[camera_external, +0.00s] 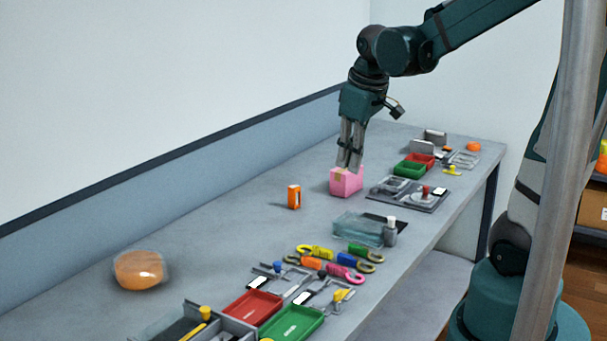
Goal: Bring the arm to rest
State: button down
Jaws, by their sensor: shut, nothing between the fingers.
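My gripper (349,168) points down over the far half of the grey workbench (225,215). Its fingers are shut, with the tips at or just above a small pink box (346,184). I cannot tell whether the fingertips touch the box or are in front of it. My arm reaches in from the upper right.
An orange box (294,197) stands left of the pink box. Nearby are a clear bin (358,229), a dark tray (408,194), and red (252,307) and green (292,323) trays. An orange round item (139,270) lies at left. The bench's wall side is mostly clear.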

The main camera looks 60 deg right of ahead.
jog(key=s+a+t+b, duration=0.2)
jog(key=s+a, duration=0.1)
jog(key=a, duration=0.7)
jog(key=s+a+t+y+b, duration=0.1)
jog(key=s+a+t+b, duration=0.1)
jog(key=a, duration=0.8)
jog(key=shift+s+a+b, duration=0.15)
jog(key=shift+s+b, duration=0.25)
jog(key=shift+b, duration=0.05)
